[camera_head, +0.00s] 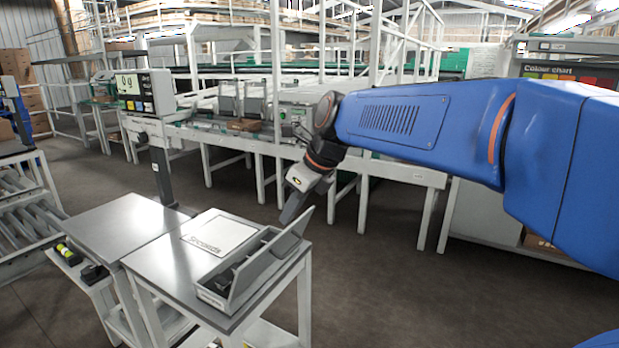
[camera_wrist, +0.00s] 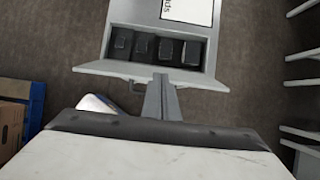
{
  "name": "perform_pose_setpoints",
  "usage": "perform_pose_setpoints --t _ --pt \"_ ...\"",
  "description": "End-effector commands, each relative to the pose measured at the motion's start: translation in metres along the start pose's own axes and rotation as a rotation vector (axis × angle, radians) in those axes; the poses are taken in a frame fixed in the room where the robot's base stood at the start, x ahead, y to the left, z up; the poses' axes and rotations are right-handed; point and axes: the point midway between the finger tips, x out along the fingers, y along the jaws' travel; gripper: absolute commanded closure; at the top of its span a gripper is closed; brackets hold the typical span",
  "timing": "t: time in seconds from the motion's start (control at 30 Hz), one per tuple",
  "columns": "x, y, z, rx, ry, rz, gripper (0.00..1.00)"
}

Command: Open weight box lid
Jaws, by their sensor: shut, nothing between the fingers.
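The grey weight box (camera_head: 212,298) stands on the small metal-topped table in the head view. Its lid (camera_head: 270,268) is raised on the right side and tilts outward, leaving the inside exposed. In the wrist view, several dark weights sit in a row in the box, and the lid (camera_wrist: 205,79) shows nearly edge-on.
A white record sheet (camera_head: 220,236) lies beside the box. A second metal table (camera_head: 125,225) stands to the left, with a scale display (camera_head: 146,92) behind it. A roller conveyor (camera_head: 25,215) is at far left. The floor right of the table is clear.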

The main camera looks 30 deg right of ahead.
Motion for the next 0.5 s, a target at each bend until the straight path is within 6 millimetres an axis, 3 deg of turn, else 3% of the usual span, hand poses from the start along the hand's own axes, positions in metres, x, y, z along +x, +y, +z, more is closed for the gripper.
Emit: perform_pose_setpoints --t 0.5 --pt "-0.104 -0.001 0.000 0.002 -0.001 -0.003 1.00"
